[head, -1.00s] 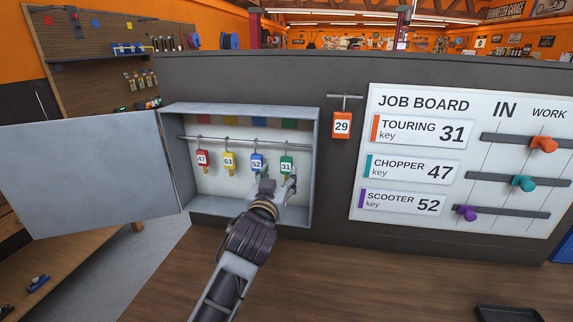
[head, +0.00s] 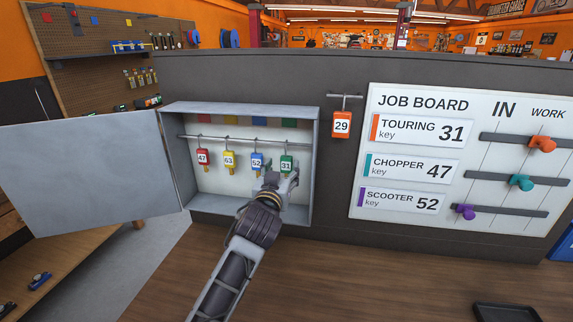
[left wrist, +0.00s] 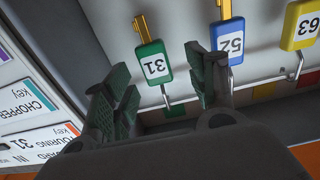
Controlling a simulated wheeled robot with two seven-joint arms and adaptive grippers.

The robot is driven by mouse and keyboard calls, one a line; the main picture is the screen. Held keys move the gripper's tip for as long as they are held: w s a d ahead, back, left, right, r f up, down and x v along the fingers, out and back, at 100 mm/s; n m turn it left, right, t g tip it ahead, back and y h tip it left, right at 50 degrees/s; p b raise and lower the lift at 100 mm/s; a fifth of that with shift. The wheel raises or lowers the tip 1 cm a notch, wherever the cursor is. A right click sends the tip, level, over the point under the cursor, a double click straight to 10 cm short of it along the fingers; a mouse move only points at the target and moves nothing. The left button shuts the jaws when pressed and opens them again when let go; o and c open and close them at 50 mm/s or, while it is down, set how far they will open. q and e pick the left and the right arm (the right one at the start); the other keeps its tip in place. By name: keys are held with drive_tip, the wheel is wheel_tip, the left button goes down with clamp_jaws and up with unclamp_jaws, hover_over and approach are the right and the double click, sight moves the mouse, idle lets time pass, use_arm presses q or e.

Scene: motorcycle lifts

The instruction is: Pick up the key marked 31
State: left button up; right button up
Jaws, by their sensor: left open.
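The green key marked 31 (head: 287,165) hangs from the rail at the right end of the open key cabinet. It also shows in the left wrist view (left wrist: 152,62), where it appears between and beyond the fingers. My left gripper (head: 283,182) is open and empty, just below and in front of this key. In the left wrist view the two fingers (left wrist: 165,95) stand apart and I see no clear contact with the key. The blue key 52 (head: 257,163) hangs just left of it, close to one finger in the left wrist view. My right gripper is not in view.
Yellow key 63 (head: 229,162) and red key 47 (head: 203,160) hang further left. The cabinet's right wall (head: 312,165) is close to my gripper. Its door (head: 85,175) stands open left. Orange tag 29 (head: 341,124) hangs outside, near the job board (head: 420,103).

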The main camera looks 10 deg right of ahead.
sight(286, 165)
use_arm(q)
drive_tip(key=shift+d+p+x, duration=0.3)
drive_tip(key=shift+p+x, duration=0.25)
drive_tip(key=shift+x, duration=1.65)
drive_tip(key=shift+f, duration=0.1)
drive_tip(key=c, duration=1)
